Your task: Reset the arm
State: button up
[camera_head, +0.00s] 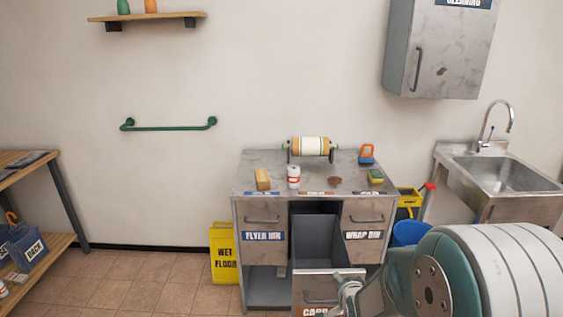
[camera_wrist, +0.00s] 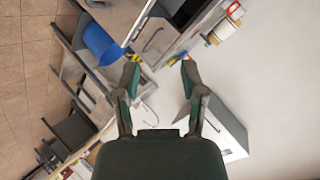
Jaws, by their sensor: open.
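My arm reaches into the lower right of the head view, and part of its end shows in front of the cabinet's right side. My gripper (camera_wrist: 157,75) shows in the wrist view with its two fingers spread apart and nothing between them. The wrist view is turned sideways. The fingers point toward the metal cabinet (camera_head: 263,218), which also shows at the top of the wrist view. The cabinet's middle drawer (camera_head: 318,240) is pulled out, and its inside looks empty. I cannot tell how far the fingers are from the cabinet.
On the cabinet top stand a paper roll (camera_head: 311,146), a white can (camera_head: 294,176), a yellow block (camera_head: 263,179) and a sponge (camera_head: 376,176). A wet floor sign (camera_head: 223,252), blue bucket (camera_head: 409,232) and sink (camera_head: 500,172) stand nearby. A wall cabinet (camera_head: 440,48) hangs above.

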jog(key=s+r+n+g, duration=0.2)
jog(key=s+r, duration=0.3)
jog(key=s, duration=0.3)
jog(key=s+r+n+g, duration=0.2)
jog(key=s+r+n, duration=0.2)
jog(key=s, duration=0.5)
jog(key=s+r+n+g, duration=0.1)
jog(key=s+r+n, duration=0.3)
jog(key=s+r, duration=0.3)
jog(key=shift+s+a+r+g, duration=0.2)
jog(key=shift+s+r+g, duration=0.2)
jog(key=shift+s, duration=0.8)
